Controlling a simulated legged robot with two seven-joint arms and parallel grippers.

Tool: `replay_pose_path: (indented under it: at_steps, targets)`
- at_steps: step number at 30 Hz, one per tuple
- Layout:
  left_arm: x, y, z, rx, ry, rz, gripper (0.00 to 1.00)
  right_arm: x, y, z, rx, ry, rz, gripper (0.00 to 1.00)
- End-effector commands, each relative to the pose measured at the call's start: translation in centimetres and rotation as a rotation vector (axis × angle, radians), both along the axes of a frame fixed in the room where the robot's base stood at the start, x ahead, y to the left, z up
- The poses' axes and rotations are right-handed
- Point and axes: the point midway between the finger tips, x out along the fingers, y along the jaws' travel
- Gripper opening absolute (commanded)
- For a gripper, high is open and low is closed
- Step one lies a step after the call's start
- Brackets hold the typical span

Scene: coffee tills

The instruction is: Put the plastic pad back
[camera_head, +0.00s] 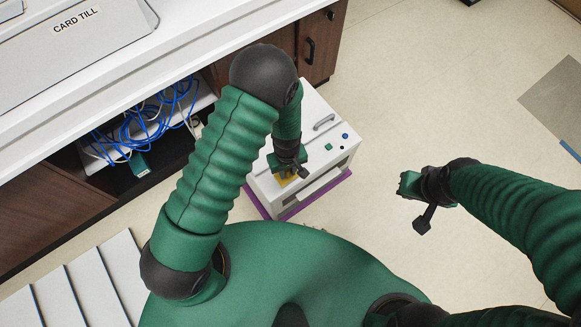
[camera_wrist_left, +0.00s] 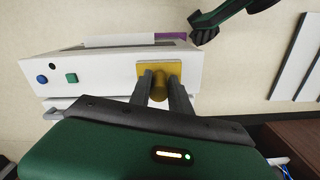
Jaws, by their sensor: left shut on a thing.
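A thin purple pad (camera_head: 337,191) lies on the floor under a white machine (camera_head: 335,155); only its edges show. Its purple edge also shows at the top of the left wrist view (camera_wrist_left: 172,36). My left gripper (camera_head: 289,172) is at the near left part of the machine's top. In the left wrist view its fingers (camera_wrist_left: 162,88) are shut on the yellow knob (camera_wrist_left: 159,84) of a yellow plate (camera_wrist_left: 146,69) on the machine. My right gripper (camera_head: 414,203) is open and empty, to the right of the machine and apart from it.
A white counter with a card till (camera_head: 75,35) runs along the left. Blue cables (camera_head: 145,125) lie on an open shelf below it. Brown cabinet doors (camera_head: 318,45) stand behind the machine. Floor to the right is clear up to a grey mat (camera_head: 555,105).

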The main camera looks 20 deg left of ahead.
Motion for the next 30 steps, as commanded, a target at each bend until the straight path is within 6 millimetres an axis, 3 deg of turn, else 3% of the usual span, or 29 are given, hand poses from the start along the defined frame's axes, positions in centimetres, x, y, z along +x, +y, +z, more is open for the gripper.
replay_pose_path:
  at_steps: [3, 6, 12, 21, 22, 26, 30]
  targets:
    - [2.4, 0.1, -0.5, 0.000, -0.002, -0.001, 0.00, 0.0, 0.0, -0.8, 0.000, 0.000, 0.000, 0.00]
    - [3.1, 0.1, -0.8, 0.001, 0.001, -0.001, 0.00, 0.0, 0.0, -1.2, 0.000, 0.000, 0.000, 0.00]
    - [3.1, 0.1, -4.0, 0.000, 0.003, -0.001, 0.00, 0.0, 0.0, -2.9, 0.000, 0.000, 0.000, 0.00]
    - [3.1, 0.1, -4.1, 0.001, 0.001, -0.001, 0.00, 0.0, 0.0, -2.7, 0.000, -0.001, 0.000, 0.00]
    - [3.1, 0.1, -4.0, 0.001, 0.001, -0.001, 0.26, 0.0, 0.0, -2.7, 0.000, -0.001, 0.000, 0.00]
    - [3.1, 0.1, -4.0, 0.001, 0.001, -0.001, 0.43, 0.0, 0.0, -2.6, 0.000, -0.001, 0.000, 0.00]
    - [3.1, 0.1, -4.0, 0.001, 0.001, -0.001, 0.45, 0.0, 0.0, -2.6, 0.000, -0.001, 0.000, 0.00]
